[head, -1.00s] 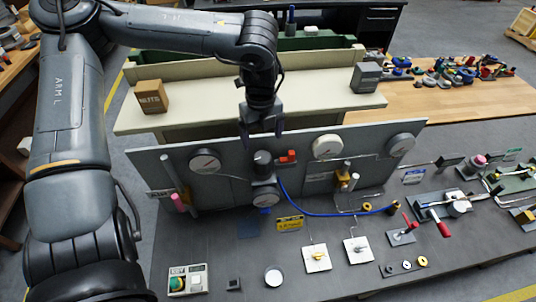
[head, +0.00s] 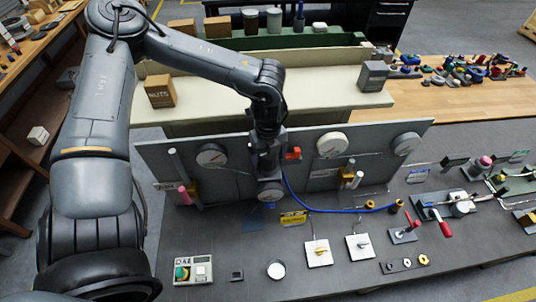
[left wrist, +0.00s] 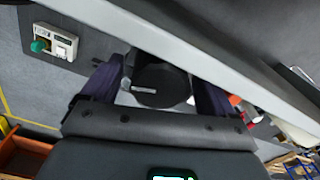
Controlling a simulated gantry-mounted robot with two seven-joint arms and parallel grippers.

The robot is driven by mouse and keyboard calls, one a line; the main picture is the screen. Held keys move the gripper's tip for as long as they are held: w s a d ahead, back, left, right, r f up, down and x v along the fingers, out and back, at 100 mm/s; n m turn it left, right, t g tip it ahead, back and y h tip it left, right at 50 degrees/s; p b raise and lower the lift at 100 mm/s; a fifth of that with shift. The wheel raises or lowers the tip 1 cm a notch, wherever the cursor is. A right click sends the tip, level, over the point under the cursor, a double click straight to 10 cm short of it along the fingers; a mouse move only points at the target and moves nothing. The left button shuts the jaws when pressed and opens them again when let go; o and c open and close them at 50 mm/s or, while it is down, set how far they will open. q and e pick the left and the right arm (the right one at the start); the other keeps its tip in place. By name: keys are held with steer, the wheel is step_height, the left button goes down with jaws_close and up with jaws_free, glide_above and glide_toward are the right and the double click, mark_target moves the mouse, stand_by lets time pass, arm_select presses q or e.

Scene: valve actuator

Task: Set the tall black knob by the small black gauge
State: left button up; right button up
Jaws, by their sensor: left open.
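The tall black knob (left wrist: 162,88) with a white pointer line sits between the two dark fingers of my left gripper (left wrist: 157,84) in the left wrist view. The fingers stand apart on either side of it; I cannot tell whether either one touches it. In the head view my left gripper (head: 267,160) comes down from above at the panel and mostly hides the knob. The small gauge (head: 270,191) with a dark rim shows just below the gripper. My right gripper is not in view.
The upright grey panel (head: 232,185) carries large white gauges (head: 211,155), (head: 332,145). A red handle (head: 293,153) is close to the right of the gripper. A blue hose (head: 330,209) curves below. A green button box (head: 193,271) stands at front left.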

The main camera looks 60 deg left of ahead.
arm_select(q)
steer(key=c, duration=1)
steer(key=shift+f+m+b, duration=0.15)
steer(key=shift+m+b, duration=0.45)
steer(key=shift+b, duration=0.25)
steer(key=shift+m+b, duration=1)
steer(key=shift+b, duration=0.05)
steer(key=shift+m+b, duration=0.8)
steer(key=shift+m, duration=0.4)
steer(key=shift+m+b, duration=0.5)
steer(key=shift+m, duration=0.6)
